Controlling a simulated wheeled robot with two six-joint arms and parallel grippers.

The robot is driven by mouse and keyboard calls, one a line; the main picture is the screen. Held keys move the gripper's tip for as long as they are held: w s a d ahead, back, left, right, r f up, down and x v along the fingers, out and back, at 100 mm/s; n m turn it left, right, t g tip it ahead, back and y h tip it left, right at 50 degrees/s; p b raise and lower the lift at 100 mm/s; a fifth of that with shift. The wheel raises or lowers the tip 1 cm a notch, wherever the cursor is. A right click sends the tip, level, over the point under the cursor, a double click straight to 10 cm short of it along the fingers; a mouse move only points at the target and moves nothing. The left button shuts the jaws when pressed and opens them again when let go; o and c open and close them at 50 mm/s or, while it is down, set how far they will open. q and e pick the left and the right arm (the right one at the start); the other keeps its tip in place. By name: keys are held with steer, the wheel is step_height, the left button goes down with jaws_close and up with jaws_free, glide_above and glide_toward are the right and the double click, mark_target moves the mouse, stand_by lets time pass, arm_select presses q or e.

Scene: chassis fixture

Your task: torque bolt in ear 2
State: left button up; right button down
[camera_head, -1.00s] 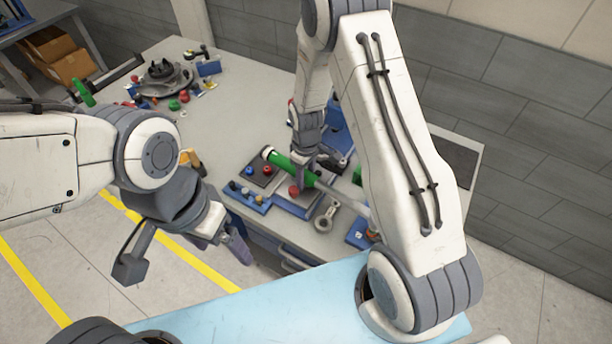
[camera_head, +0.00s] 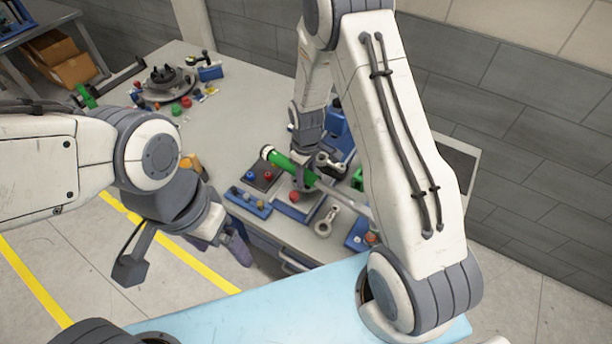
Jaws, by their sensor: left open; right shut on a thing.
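A torque wrench with a green handle (camera_head: 285,162) and a long grey shaft (camera_head: 345,198) slants down to the right over the workbench. My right gripper (camera_head: 304,174) is shut on it near the lower end of the green handle. The shaft's far end passes behind my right arm, so its tip is hidden. A grey ring-ended part (camera_head: 326,222) lies below the shaft, and another grey part (camera_head: 330,163) is beside the gripper. I cannot tell which is ear 2, nor make out its bolt. My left gripper (camera_head: 241,250) is open and empty off the bench's front edge.
A blue tray (camera_head: 250,202) with small knobs and a red knob (camera_head: 294,196) are near the wrench. A round grey hub (camera_head: 168,84) with scattered small parts stands at the back left. The bench (camera_head: 225,115) between is clear.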

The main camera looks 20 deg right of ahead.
mark_target(306, 172)
steer(key=shift+r+p, duration=0.9)
steer(key=shift+r, duration=0.6)
